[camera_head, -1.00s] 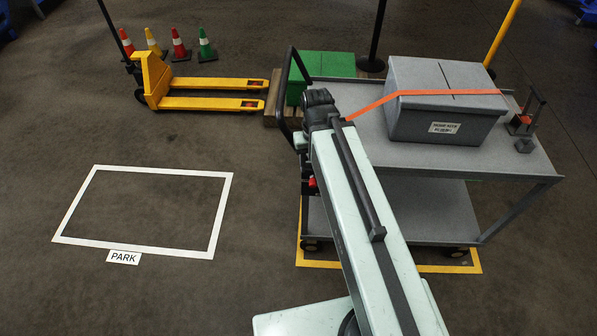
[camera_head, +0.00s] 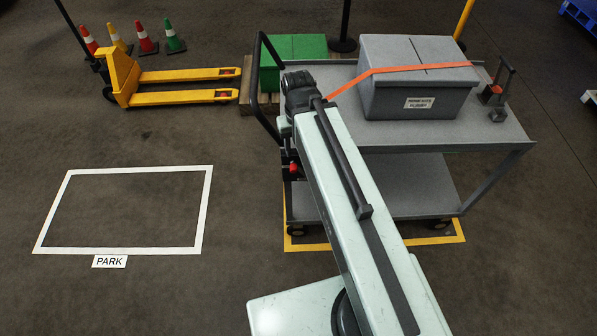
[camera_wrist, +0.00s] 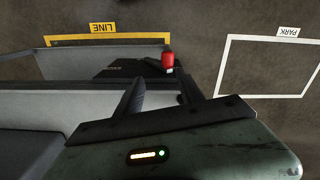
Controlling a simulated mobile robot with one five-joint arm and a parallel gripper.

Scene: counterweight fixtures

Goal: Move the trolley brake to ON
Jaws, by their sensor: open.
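The grey two-shelf trolley (camera_head: 495,142) stands on the right in the head view. A red knob (camera_head: 293,168), which looks like the brake control, is on a dark plate at the trolley's left end, below the push handle (camera_head: 262,95). In the wrist view the red knob (camera_wrist: 168,60) stands at the edge of the dark plate (camera_wrist: 125,68). I cannot read which setting it is at. My gripper (camera_wrist: 160,77) is open and empty, with its two dark fingers pointing toward the plate and knob, apparently apart from the knob. In the head view my arm hides the fingers.
A grey box (camera_head: 415,85) is strapped on the trolley top. A green box (camera_head: 290,52) on a pallet and a yellow pallet truck (camera_head: 185,92) stand behind. A white PARK outline (camera_head: 207,200) marks clear floor at left. A yellow outline (camera_head: 455,228) lies under the trolley.

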